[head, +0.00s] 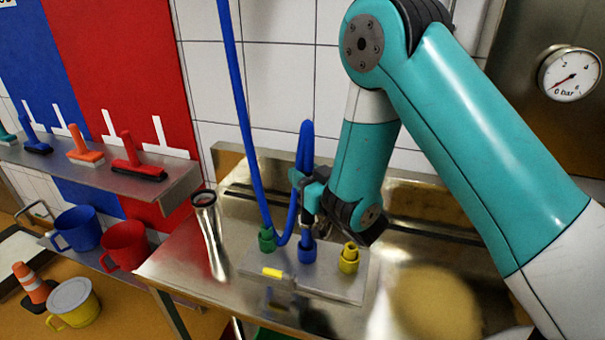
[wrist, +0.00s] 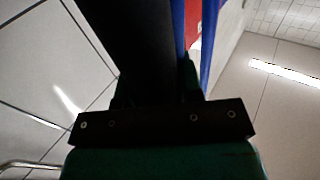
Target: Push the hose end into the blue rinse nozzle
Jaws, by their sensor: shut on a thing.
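The blue hose (head: 238,90) hangs from above, loops low behind the nozzle block and arches up beside my gripper (head: 313,197). My gripper is shut on the hose near its end, directly above the blue rinse nozzle (head: 307,252). A dark piece, which looks like the hose end, shows below the jaws at the nozzle's top. I cannot tell whether it is inside the nozzle or only touching it. In the wrist view a black shape fills the middle, the hose (wrist: 211,45) runs beside it, and the hose end and nozzle are hidden.
A green nozzle (head: 267,240) stands left of the blue one and a yellow nozzle (head: 349,258) right of it, on a metal block (head: 330,284). A steel cylinder (head: 209,230) stands at the left on the steel counter. A pressure gauge (head: 570,75) hangs at the upper right.

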